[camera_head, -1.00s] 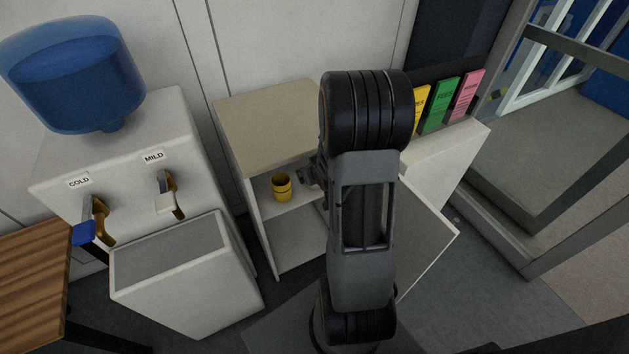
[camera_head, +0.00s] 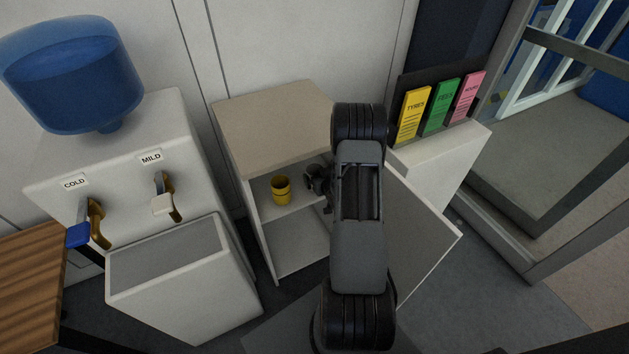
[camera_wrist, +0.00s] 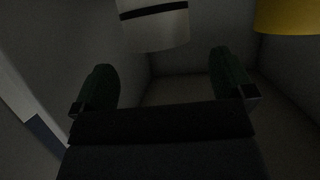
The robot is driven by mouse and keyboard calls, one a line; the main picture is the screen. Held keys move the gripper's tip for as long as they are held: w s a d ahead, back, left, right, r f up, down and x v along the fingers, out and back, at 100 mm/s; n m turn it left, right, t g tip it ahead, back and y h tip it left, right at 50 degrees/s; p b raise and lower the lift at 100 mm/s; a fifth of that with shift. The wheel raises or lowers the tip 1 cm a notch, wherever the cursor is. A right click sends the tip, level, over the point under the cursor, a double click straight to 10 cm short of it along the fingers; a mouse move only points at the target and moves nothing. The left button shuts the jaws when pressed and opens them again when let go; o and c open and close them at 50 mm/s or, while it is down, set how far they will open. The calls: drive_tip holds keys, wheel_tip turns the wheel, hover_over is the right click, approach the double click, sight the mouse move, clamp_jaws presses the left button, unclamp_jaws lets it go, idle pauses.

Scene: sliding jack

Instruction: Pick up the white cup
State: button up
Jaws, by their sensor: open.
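The white cup (camera_wrist: 158,28) shows in the wrist view at the top middle, pale with a dark band. It stands inside the dim cabinet compartment, ahead of my gripper. My gripper (camera_wrist: 162,78) is open, with its two dark fingers apart and nothing between them. The cup lies beyond the fingertips, roughly in line with the gap. In the head view my gripper (camera_head: 316,182) is at the cabinet's open front, partly hidden by my arm. The white cup cannot be made out there.
A yellow cup (camera_head: 281,190) stands on the cabinet shelf to the left; it also shows in the wrist view (camera_wrist: 287,15) at top right. The cabinet (camera_head: 270,122) has its door (camera_head: 420,235) swung open on the right. A water dispenser (camera_head: 120,150) stands at left.

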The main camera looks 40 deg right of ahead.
sight(312, 166)
drive_tip(key=shift+x, duration=3)
drive_tip(key=shift+d, duration=0.1)
drive_tip(key=c, duration=1.1)
drive_tip(key=shift+r, duration=0.15)
